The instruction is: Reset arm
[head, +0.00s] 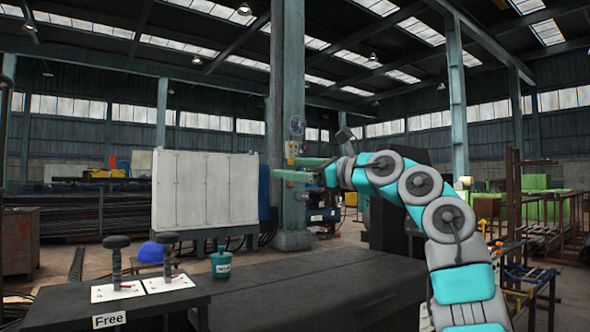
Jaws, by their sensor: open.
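My gripper (283,167) is in the air right of centre, at the end of my raised grey and teal arm. Its two green fingers point left and stand apart, with nothing seen between them. Two dark knobbed posts stand upright on white plates at the lower left: a left post (116,263) and a right post (168,258).
A teal lidded container (221,263) stands behind the dark bench (320,285), whose top looks bare. A blue rounded object (150,252) is behind the posts. A white cabinet (205,190) and a steel column (288,110) stand farther back. Metal racks (515,200) are at right.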

